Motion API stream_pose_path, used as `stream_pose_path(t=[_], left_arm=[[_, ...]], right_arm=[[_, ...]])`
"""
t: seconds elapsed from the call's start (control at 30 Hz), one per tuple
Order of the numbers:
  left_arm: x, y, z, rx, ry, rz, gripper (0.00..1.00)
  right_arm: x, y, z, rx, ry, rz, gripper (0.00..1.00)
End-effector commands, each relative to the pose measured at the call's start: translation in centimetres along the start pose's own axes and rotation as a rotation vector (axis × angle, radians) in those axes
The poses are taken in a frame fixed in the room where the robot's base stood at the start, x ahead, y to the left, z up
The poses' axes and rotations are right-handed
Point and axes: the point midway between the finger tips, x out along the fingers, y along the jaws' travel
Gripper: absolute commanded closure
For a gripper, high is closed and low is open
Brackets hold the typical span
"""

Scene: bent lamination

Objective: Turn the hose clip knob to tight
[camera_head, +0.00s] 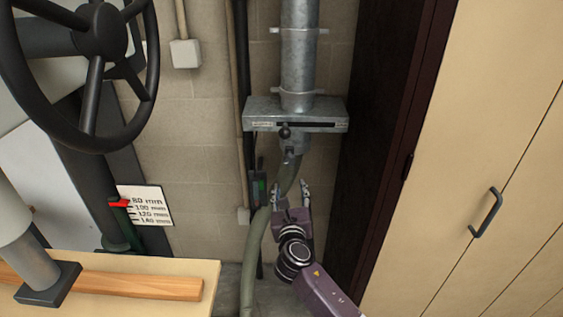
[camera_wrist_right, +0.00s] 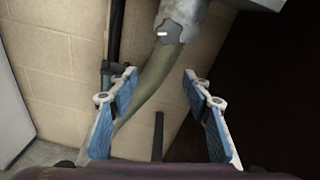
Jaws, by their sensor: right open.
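The hose clip knob (camera_wrist_right: 172,32) is a dark grey lobed knob with a white mark, at the top of the right wrist view. It sits where the grey-green hose (camera_wrist_right: 155,80) meets a metal pipe end. In the head view the knob (camera_head: 291,153) is small, below the metal slide gate (camera_head: 320,122). My right gripper (camera_head: 290,190) is open and empty, just below the knob and apart from it. Its blue-padded fingers (camera_wrist_right: 160,85) spread either side of the hose in the right wrist view, with the knob beyond the tips. My left gripper is not in view.
A black handwheel (camera_head: 97,95) and a red-pointer scale (camera_head: 145,205) stand at left. A bench with a wooden strip (camera_head: 140,287) is at lower left. Tan cabinet doors (camera_head: 450,200) close off the right. The block wall (camera_head: 190,130) is behind the hose.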

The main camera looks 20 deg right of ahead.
Motion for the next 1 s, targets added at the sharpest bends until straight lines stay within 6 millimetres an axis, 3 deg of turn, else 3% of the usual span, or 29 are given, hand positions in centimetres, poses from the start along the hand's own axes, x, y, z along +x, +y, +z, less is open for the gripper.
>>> stream_pose_path(t=[0.03,0.1,0.2,0.7,1.0], left_arm=[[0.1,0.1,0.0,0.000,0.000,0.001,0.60],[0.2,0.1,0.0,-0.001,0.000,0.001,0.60],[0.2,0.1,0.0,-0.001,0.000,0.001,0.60],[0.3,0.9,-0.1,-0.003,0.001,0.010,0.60],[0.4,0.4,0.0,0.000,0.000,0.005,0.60]], right_arm=[[0.0,-0.3,2.0,-0.050,-0.037,-0.014,0.55],[0.0,-0.7,3.8,-0.104,-0.070,-0.032,0.55],[0.1,-1.0,5.0,-0.143,-0.089,-0.045,0.55],[6.1,-1.2,5.6,-0.144,-0.090,-0.045,0.55],[7.7,-1.2,5.7,-0.142,-0.089,-0.043,0.55]])
